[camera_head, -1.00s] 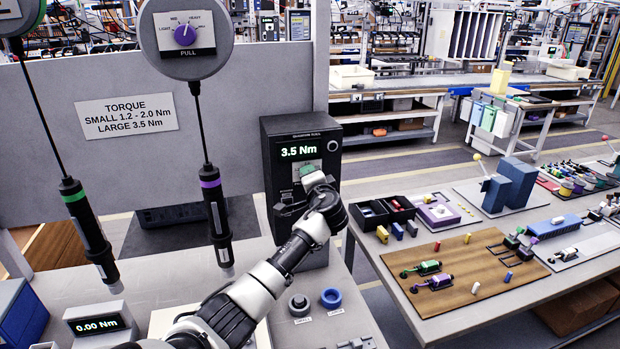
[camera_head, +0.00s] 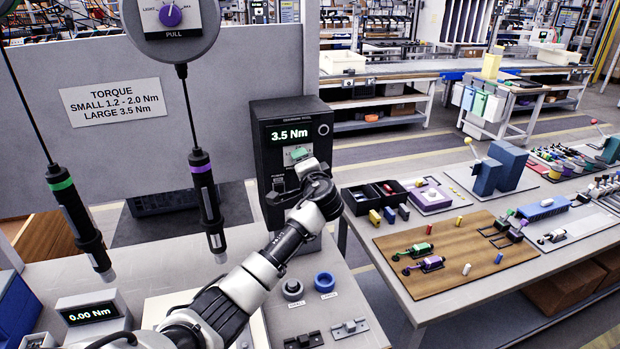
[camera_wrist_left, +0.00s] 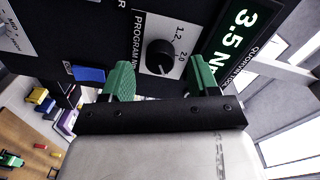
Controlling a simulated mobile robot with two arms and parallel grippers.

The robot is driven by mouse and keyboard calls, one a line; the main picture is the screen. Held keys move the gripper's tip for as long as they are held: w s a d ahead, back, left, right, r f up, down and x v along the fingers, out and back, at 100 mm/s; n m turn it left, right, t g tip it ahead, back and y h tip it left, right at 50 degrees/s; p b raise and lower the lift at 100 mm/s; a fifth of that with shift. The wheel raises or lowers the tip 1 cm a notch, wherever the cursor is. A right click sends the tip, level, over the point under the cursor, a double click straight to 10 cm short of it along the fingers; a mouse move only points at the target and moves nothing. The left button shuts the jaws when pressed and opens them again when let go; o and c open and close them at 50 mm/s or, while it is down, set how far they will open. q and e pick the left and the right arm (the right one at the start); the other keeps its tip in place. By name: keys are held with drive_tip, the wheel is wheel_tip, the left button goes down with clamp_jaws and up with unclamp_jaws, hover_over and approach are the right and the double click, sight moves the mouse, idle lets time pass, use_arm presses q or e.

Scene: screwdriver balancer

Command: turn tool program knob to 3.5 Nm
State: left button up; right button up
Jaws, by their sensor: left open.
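The black program knob (camera_wrist_left: 160,57) sits on the dark control box (camera_wrist_left: 105,30), beside printed values 1.2 and 2.0. Where its pointer aims is hard to make out. The box's green display (camera_head: 289,134) reads 3.5 Nm and shows partly in the left wrist view (camera_wrist_left: 238,28). My left gripper (camera_wrist_left: 161,70) is open, with one green finger on each side of the knob and a gap to it on both sides. In the head view my left gripper (camera_head: 301,155) is at the box front and hides the knob. My right gripper is not in view.
Two hanging screwdrivers, green-banded (camera_head: 80,225) and purple-banded (camera_head: 207,200), hang left of my arm. A torque tester (camera_head: 92,315) reads 0.00 Nm. Small and large sockets (camera_head: 325,282) lie on the bench. A second table (camera_head: 385,328) with a wooden board (camera_head: 450,268) stands right.

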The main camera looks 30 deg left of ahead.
use_arm(q)
drive_tip(key=b+v, duration=0.2)
drive_tip(key=v, duration=0.7)
